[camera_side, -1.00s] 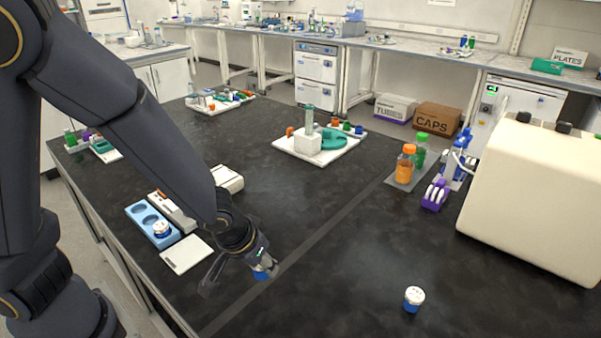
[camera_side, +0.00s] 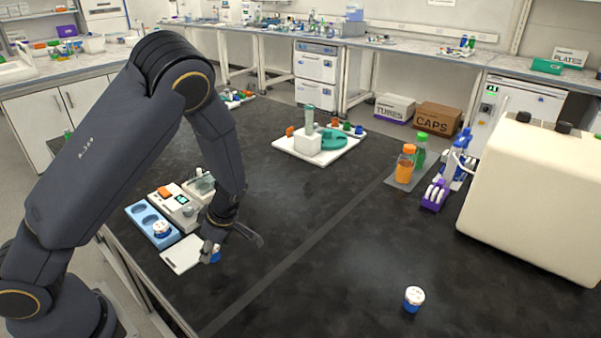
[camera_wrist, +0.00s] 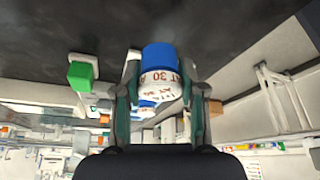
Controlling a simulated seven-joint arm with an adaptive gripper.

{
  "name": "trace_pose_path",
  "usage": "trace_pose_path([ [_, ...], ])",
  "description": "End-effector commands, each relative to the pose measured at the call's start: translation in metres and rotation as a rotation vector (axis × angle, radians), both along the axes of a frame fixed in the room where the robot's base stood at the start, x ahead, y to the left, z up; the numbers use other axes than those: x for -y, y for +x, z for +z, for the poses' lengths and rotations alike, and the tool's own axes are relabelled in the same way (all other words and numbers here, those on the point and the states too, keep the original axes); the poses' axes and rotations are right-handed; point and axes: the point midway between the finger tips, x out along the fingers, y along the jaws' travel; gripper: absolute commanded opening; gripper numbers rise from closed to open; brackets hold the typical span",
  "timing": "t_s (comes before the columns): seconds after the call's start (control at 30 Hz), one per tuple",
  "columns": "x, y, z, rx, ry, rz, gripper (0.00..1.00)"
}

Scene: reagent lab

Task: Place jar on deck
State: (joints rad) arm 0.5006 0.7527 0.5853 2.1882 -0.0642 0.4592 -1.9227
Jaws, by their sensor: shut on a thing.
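My gripper (camera_side: 208,250) is shut on a blue jar with a white lid; the jar (camera_side: 215,256) shows only in part between the fingers. In the wrist view the held jar (camera_wrist: 160,66) sits between the two fingers of my gripper (camera_wrist: 160,92), with red print on its white part. In the side view the gripper is over the right edge of a flat white plate (camera_side: 180,252); I cannot tell whether the jar touches anything. A blue rack (camera_side: 138,212) with round wells lies to the left, with a similar jar (camera_side: 161,229) in its front well. No part is labelled as the deck.
A device with a small screen (camera_side: 180,200) stands just behind the white plate, close to my gripper. Another jar (camera_side: 413,298) stands alone at front right. Bottles (camera_side: 405,165) and a cream machine (camera_side: 535,190) stand at right. The middle of the black bench is clear.

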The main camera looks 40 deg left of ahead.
Motion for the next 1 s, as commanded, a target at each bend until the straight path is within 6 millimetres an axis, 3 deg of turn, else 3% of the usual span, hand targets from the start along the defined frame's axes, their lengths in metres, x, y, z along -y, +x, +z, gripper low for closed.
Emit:
trace_pose_path([
  [0.27, 0.0, -0.001, -0.035, -0.002, 0.0, -0.002, 0.06],
  [0.6, 0.0, 0.0, -0.038, 0.0, -0.001, -0.004, 0.06],
  [0.63, 0.0, 0.0, -0.039, -0.001, -0.001, -0.005, 0.41],
  [0.87, 0.0, 0.0, -0.038, 0.0, -0.001, -0.004, 0.65],
  [1.0, 0.0, 0.0, -0.038, 0.0, -0.001, -0.004, 0.65],
])
